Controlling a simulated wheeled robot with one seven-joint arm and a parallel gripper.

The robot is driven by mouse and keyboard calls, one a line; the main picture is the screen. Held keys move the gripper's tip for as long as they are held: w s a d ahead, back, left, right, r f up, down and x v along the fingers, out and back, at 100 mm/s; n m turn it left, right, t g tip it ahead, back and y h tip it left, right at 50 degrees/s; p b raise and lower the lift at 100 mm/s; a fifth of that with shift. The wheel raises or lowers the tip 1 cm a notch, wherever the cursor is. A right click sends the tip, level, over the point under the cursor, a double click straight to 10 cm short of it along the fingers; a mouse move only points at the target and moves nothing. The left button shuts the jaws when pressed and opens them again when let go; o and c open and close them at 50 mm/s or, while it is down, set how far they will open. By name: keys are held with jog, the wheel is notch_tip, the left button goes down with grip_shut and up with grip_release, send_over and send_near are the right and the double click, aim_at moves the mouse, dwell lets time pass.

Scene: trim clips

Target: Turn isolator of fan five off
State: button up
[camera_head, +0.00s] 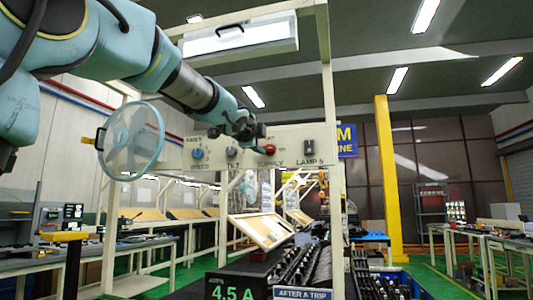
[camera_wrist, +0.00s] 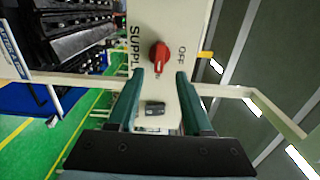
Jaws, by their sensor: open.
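A red rotary knob (camera_wrist: 159,57) sits on a cream panel, with SUPPLY printed on one side and OFF (camera_wrist: 181,52) on the other. Its handle lies across the line towards OFF, not pointing at it. In the head view the red knob (camera_head: 268,149) shows on the cream panel (camera_head: 290,133), just right of my gripper (camera_head: 254,140), which partly covers the panel there. My gripper (camera_wrist: 158,75) is open in the wrist view, its two fingers either side of the knob's near end, apparently short of it. Whether they touch it cannot be told.
A dark switch (camera_wrist: 154,108) labelled LAMP 5 is right of the knob in the head view. A blue SPEED knob (camera_head: 197,154) is left. A round caged fan (camera_head: 131,140) hangs further left. A cream post (camera_head: 331,120) stands right; a tilted board (camera_head: 262,230) is below.

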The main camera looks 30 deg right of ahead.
aim_at(267, 148)
jog(key=x, duration=0.6)
jog(key=shift+w+d, duration=0.15)
jog(key=shift+w, duration=0.1)
grip_shut()
jog(key=shift+f, duration=0.1)
dwell(0.3)
